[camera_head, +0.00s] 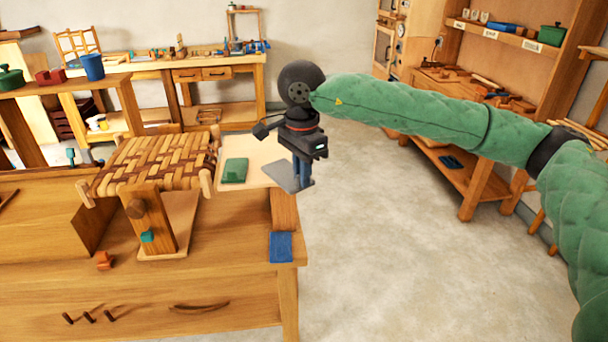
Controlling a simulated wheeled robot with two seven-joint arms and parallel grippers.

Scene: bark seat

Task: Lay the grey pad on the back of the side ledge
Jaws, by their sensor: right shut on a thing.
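My right gripper (303,178) points down at the right end of the pale side ledge (262,157) and is shut on the grey pad (284,179). The pad is a thin, flat grey piece that sticks out to the left of the fingers, at the ledge's right front corner. I cannot tell whether it touches the ledge. The fingers hide part of the pad. A green pad (235,171) lies on the left part of the ledge. My left gripper is not in view.
A woven bark seat (155,160) on a wooden stand is just left of the ledge. A blue pad (281,247) lies at the bench's right front corner. An orange piece (105,260) lies on the bench. The back of the ledge looks bare.

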